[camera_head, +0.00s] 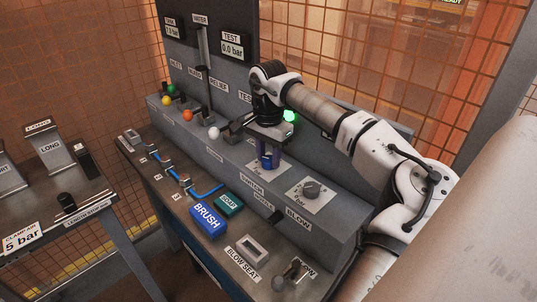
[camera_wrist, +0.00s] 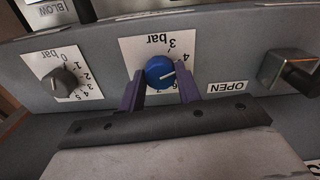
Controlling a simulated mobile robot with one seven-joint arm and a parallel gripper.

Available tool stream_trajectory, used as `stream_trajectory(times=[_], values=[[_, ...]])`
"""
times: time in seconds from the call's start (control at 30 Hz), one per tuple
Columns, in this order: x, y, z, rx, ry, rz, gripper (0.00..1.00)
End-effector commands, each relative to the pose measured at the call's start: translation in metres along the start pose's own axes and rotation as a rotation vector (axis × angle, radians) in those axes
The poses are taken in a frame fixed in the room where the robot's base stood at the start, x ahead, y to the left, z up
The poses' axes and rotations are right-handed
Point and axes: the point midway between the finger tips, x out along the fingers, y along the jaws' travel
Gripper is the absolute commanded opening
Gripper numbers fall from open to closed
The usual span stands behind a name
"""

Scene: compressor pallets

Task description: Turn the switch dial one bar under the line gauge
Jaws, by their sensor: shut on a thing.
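The switch dial is a blue round knob (camera_wrist: 160,72) on a white scale plate (camera_wrist: 135,48) marked bar, upside down in the wrist view. Its white pointer line points right, between the 4 and the lower figures; the nearest mark is hidden by a finger. My gripper (camera_wrist: 161,80) has its purple fingers closed on both sides of the knob. In the head view my gripper (camera_head: 268,160) points down at the sloped panel and hides the knob. The line gauge (camera_head: 174,27) is at the board's upper left; its bar figure is too small to read surely.
A test gauge (camera_head: 232,44) reads 0.0 bar. A grey blow dial (camera_head: 311,188) sits beside the switch dial. Coloured balls, including a white one (camera_head: 214,133), line the panel left of my gripper. A blue brush block (camera_head: 208,219) and green soap block (camera_head: 229,204) lie in front.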

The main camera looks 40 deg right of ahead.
Motion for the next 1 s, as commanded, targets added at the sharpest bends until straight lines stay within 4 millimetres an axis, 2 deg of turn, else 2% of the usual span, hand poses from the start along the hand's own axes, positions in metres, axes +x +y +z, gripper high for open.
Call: stream_trajectory(times=[0.5,0.7,1.0], values=[[-0.0013,-0.0004,0.0002,-0.459,0.001,-0.003,0.11],[-0.0013,-0.0003,0.0,-0.58,0.002,-0.003,0.11],[-0.0013,-0.0002,-0.0001,-0.671,0.002,-0.003,0.11]])
